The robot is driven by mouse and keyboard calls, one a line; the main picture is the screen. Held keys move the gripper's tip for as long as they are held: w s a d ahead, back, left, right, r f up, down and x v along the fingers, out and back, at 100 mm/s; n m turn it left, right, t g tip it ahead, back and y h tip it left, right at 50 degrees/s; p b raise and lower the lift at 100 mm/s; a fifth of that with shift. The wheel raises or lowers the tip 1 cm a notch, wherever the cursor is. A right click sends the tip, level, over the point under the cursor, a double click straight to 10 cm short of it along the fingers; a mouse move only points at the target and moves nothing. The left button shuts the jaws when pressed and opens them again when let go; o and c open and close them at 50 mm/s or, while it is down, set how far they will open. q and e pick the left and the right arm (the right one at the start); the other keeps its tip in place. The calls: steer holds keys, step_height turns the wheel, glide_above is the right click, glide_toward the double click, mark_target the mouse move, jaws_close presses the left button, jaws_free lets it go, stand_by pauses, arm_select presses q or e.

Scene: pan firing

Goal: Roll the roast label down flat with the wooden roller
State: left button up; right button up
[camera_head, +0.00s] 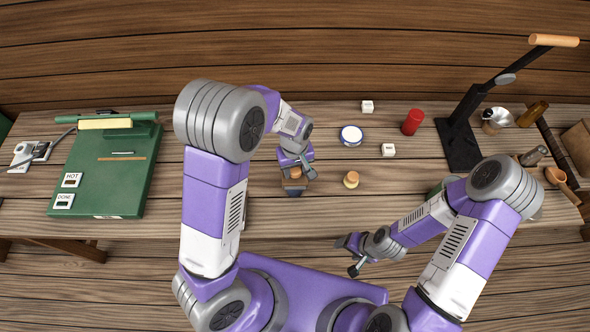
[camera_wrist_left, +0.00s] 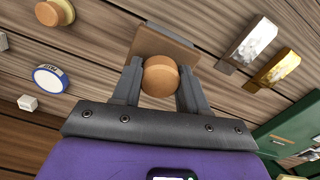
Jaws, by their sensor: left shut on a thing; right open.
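My left gripper (camera_head: 296,176) is low over the middle of the bench, shut on a round wooden knob (camera_wrist_left: 160,76). In the left wrist view the fingers grip the knob from both sides. A brown, grey-edged block (camera_wrist_left: 165,45) shows just beyond the knob; I cannot tell whether the two are joined. In the head view the knob (camera_head: 295,172) shows small between the fingers. I cannot tell whether it is part of the wooden roller. No roast label can be made out for sure. My right gripper (camera_head: 354,256) is open and empty, in front of the bench's near edge.
A wooden knobbed piece (camera_head: 351,180) stands right of my left gripper. Behind it are a blue-rimmed white disc (camera_head: 351,135), white blocks (camera_head: 388,150) and a red cylinder (camera_head: 412,122). A black lever stand (camera_head: 459,145) is right, a green panel (camera_head: 105,175) left.

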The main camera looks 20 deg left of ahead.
stand_by(0.3)
arm_select(q)
steer(key=shift+w+a, duration=0.2)
steer(key=shift+w, duration=0.45)
steer(key=shift+r, duration=0.1)
steer(key=shift+r+p, duration=2.9)
steer(key=shift+r, duration=0.65)
steer(key=shift+f, duration=0.1)
